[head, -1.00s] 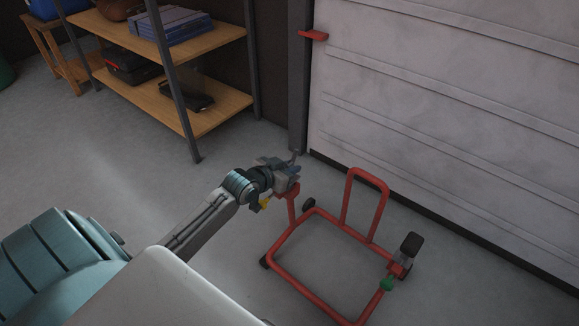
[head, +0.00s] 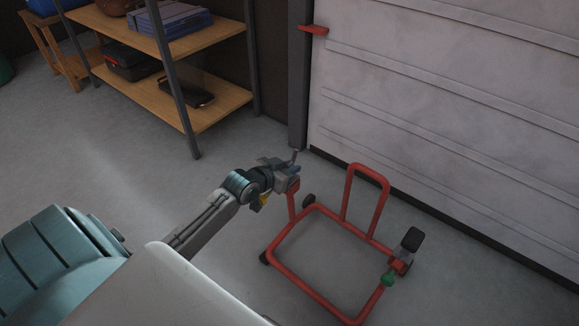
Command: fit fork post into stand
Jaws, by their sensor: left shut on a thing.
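The stand (head: 311,286) is a red tubular frame on the floor, with a tall hoop at its far side. A black pad (head: 411,239) on a short post stands at its right end, with a green knob (head: 388,279) below. My left gripper (head: 287,174) is shut at the top of the stand's left upright (head: 291,207). A thin grey piece (head: 295,156), likely part of the fork post, sticks up at its fingers; the rest is hidden. I cannot tell whether the post is inside the upright. A yellow part (head: 262,200) shows below the gripper. My right gripper is out of view.
A ribbed pale shutter door (head: 450,110) with a dark lower edge rises behind the stand. A wooden shelf rack (head: 205,108) with boxes stands at the back left. The grey floor is clear between rack and stand.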

